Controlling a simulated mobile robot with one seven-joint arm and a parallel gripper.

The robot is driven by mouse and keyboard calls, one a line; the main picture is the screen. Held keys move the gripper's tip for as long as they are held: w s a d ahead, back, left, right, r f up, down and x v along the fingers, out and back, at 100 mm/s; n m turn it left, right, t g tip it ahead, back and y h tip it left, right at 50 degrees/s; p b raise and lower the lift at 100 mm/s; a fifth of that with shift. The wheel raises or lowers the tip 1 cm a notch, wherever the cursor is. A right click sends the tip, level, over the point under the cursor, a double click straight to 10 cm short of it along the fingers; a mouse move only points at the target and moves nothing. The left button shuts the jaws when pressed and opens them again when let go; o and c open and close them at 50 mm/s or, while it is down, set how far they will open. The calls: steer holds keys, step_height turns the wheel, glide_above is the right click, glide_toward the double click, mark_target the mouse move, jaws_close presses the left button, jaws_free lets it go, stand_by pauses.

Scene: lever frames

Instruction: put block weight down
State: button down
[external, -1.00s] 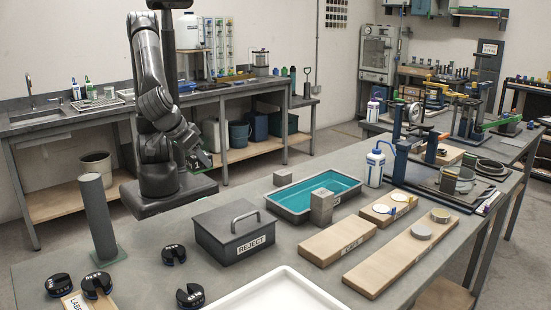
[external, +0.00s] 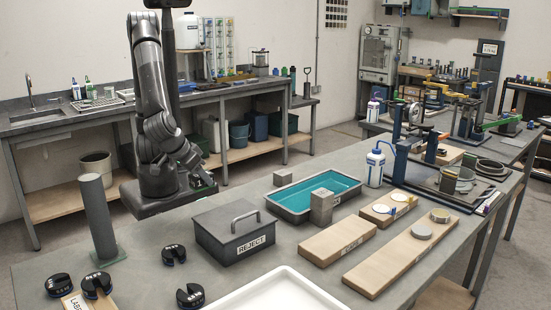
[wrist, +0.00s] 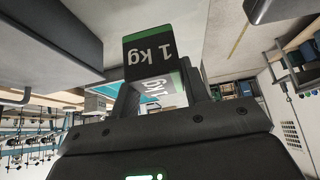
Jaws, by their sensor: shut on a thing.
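The block weight (wrist: 149,58) is dark with a green stripe and a white "1 kg" label. In the wrist view it sits between the fingers of my gripper (wrist: 162,88), which is shut on it. In the external view my gripper (external: 203,183) is low, by the bench's rear edge, behind and left of the reject box. The block is too small and dark there to make out clearly. I cannot tell whether its underside touches anything.
The dark reject box (external: 235,232) with a handle stands close in front of my gripper. A grey cylinder (external: 97,215) stands upright at left. Several black slotted weights (external: 174,254) lie nearby. A teal-filled tray (external: 290,207), grey blocks (external: 321,207) and wooden boards (external: 338,240) are to the right.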

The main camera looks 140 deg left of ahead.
steer(key=w+a+f, duration=0.1)
steer(key=a, duration=0.1)
steer(key=a+f, duration=0.2)
steer(key=a, duration=0.1)
steer(key=w+a+f, duration=0.1)
steer(key=a+f, duration=0.1)
steer(key=a, duration=0.1)
steer(key=shift+w+a, duration=0.1)
steer(key=shift+w, duration=0.2)
steer(key=shift+f, duration=2.05)
steer(key=c, duration=0.8)
jaws_free()
steer(key=shift+f, duration=0.1)
